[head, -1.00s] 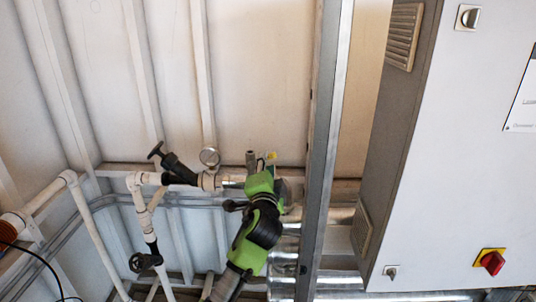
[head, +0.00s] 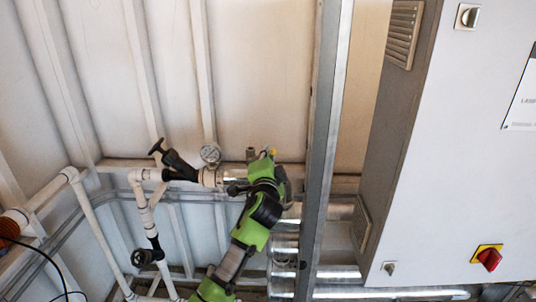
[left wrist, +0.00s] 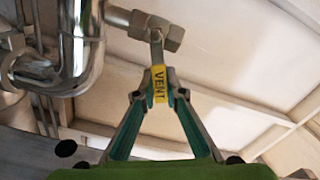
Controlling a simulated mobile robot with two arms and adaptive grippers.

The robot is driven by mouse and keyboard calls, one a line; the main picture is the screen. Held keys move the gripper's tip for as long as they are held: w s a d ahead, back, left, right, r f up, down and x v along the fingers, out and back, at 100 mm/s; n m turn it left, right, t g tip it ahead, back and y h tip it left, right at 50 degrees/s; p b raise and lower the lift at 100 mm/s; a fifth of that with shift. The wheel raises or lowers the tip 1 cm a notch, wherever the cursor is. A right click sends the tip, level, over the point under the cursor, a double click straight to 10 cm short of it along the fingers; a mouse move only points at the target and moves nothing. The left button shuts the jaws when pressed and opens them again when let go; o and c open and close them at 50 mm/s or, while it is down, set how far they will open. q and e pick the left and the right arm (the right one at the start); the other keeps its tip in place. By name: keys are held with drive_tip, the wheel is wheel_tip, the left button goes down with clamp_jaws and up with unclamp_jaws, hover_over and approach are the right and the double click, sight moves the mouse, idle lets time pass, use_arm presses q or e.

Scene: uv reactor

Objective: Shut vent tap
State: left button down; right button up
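The vent tap is a small metal valve (left wrist: 150,27) with a lever handle that carries a yellow "VENT" label (left wrist: 159,85). In the left wrist view the handle points down from the valve body, roughly crosswise to it. My left gripper (left wrist: 160,92) has its fingers drawn in on both sides of the labelled handle and appears closed on it. In the head view the tap's yellow label (head: 271,152) shows just above my green left wrist, which hides most of the tap and the fingers. My right gripper is not in view.
A shiny metal tube (left wrist: 82,45) is close left of my fingers. A vertical steel post (head: 323,150) and a grey cabinet (head: 450,150) stand to the right.

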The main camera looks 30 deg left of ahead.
use_arm(q)
drive_tip(key=shift+w+d+f+m+p, duration=0.1)
drive_tip(key=shift+f+m+p, duration=0.2)
drive_tip(key=shift+m, duration=0.25)
drive_tip(key=shift+d+f+m+p, duration=0.15)
drive_tip(key=shift+m+p, duration=0.15)
drive_tip(key=shift+m, duration=0.25)
drive_tip(key=f+m, duration=0.1)
drive_tip(key=m, duration=0.2)
drive_tip(key=shift+f+p, duration=0.35)
drive_tip(key=c, duration=2.1)
unclamp_jaws()
drive_tip(key=v, duration=1.2)
